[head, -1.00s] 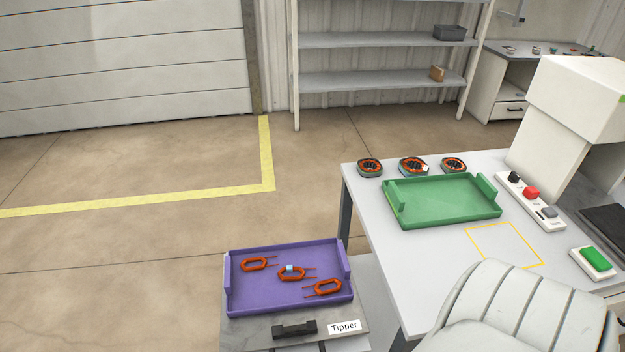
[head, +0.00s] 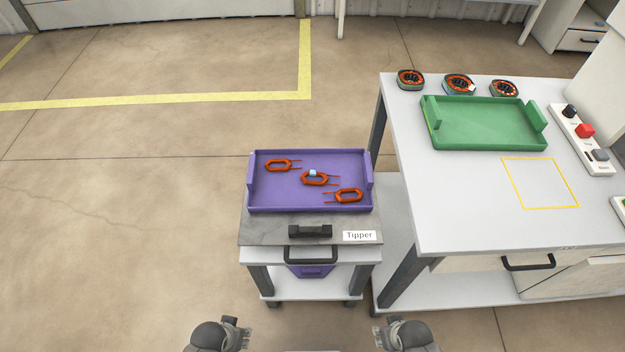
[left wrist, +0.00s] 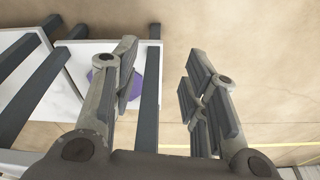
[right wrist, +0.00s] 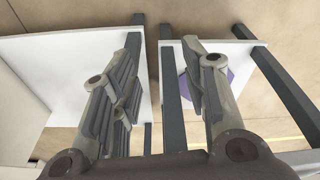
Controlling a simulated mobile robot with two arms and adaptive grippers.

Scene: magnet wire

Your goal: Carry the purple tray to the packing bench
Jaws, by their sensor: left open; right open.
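The purple tray (head: 290,201) lies flat on the small cart labelled Tipper (head: 258,229), ahead of me in the head view. It holds three orange wire coils: one at the back left (head: 278,165), one in the middle (head: 315,179) with a small pale blue piece on it, and one at the front right (head: 349,195). My left gripper (head: 243,333) and right gripper (head: 384,334) are at the bottom edge of the head view, apart from the tray and nearer to me than the cart. Both are open and empty in the wrist views, the left (left wrist: 160,95) and the right (right wrist: 165,95).
A white bench (head: 450,215) stands right of the cart, bearing a green tray (head: 485,135), several round coiled parts, a button panel (head: 582,137) and a yellow outlined square (head: 540,183). A dark handle (head: 310,232) is on the cart's front. The floor to the left is clear.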

